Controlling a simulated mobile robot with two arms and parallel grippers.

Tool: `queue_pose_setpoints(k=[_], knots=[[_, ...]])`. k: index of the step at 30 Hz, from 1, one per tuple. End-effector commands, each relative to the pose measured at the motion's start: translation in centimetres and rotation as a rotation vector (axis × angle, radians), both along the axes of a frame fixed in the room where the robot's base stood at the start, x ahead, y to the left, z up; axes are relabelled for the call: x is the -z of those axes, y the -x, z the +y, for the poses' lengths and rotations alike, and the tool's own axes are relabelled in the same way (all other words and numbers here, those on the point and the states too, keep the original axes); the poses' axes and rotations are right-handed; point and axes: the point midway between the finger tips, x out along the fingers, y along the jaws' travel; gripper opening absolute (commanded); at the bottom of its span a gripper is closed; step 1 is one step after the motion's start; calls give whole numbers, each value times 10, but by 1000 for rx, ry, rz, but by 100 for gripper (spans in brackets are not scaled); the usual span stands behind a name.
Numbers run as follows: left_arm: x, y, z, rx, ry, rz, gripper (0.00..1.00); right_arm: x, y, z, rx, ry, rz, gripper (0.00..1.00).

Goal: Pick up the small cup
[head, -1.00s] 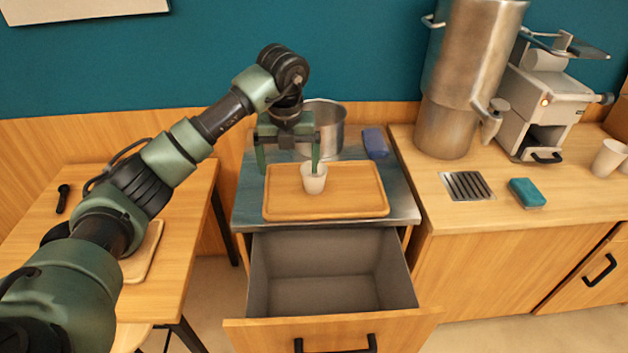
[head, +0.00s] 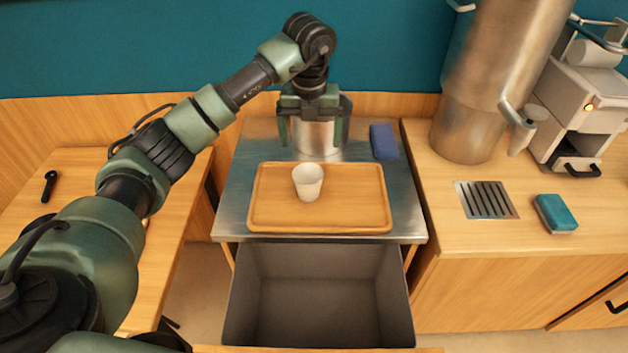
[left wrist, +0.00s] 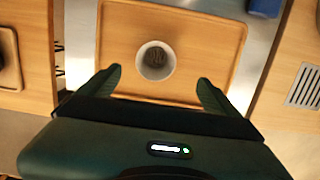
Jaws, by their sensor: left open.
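The small white cup (head: 308,182) stands upright on the wooden tray (head: 270,215), which lies on a steel-topped counter. In the left wrist view the cup (left wrist: 155,61) shows from above, with something dark inside it. My left gripper (head: 311,145) is open and empty, pointing down behind the cup in the head view and apart from it. In the left wrist view its two fingertips (left wrist: 159,76) lie to either side of the cup's near edge. My right gripper is not in view.
A metal pot (head: 315,137) stands behind the gripper. A blue sponge (head: 384,142) lies at the counter's back right. An open drawer (head: 318,290) is below. A tall steel urn (head: 470,110), a drain grate (head: 486,200) and a teal sponge (head: 555,213) are on the right counter.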

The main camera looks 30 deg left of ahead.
Motion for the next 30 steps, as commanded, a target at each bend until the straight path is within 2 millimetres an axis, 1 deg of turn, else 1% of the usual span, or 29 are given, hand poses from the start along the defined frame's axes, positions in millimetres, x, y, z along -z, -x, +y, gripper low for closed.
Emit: queue_pose_setpoints(k=[1,7,11,17,20,25,30], knots=[[9,0,0,0,0,0,93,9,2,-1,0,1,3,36],[29,0,0,0,0,0,93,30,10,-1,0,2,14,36],[50,0,0,0,0,0,93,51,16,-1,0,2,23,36],[81,1,0,0,0,0,93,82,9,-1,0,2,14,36],[91,1,0,0,1,0,93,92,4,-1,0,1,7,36],[100,0,0,0,1,2,93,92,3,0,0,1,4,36],[118,-3,2,-1,1,3,93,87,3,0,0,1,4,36]])
